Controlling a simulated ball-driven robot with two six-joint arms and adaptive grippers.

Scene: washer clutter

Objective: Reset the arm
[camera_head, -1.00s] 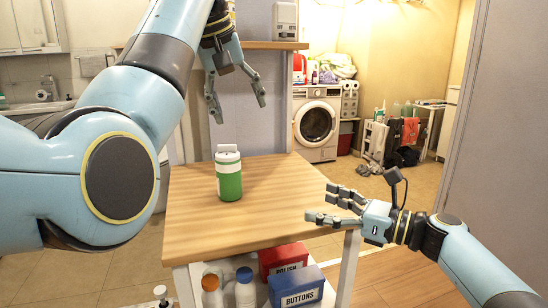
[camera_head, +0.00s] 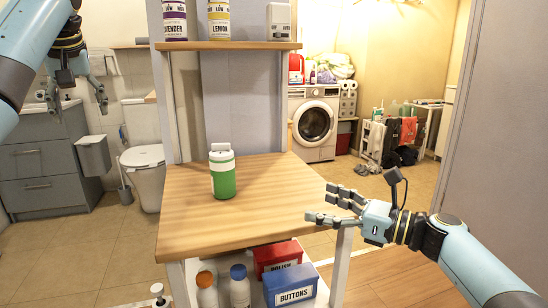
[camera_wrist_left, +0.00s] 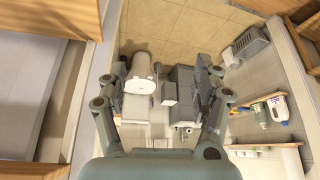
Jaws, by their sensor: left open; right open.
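My left gripper (camera_head: 78,98) is at the upper left of the head view, open and empty, pointing down, with its arm coming in from the left edge. It is well apart from the wooden table. In the left wrist view its open fingers (camera_wrist_left: 165,98) have nothing between them but the distant floor, toilet and cabinet. My right gripper (camera_head: 335,208) is open and empty at the right, beside the table's right front edge. A green and white bottle (camera_head: 223,172) stands upright on the wooden table (camera_head: 265,205), apart from both grippers.
A shelf (camera_head: 235,46) above the table holds lavender (camera_head: 174,20) and lemon (camera_head: 219,20) bottles and a white box (camera_head: 280,20). Blue (camera_head: 292,288) and red (camera_head: 277,257) boxes and bottles sit below. A toilet (camera_head: 143,165) and washing machine (camera_head: 314,125) stand behind.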

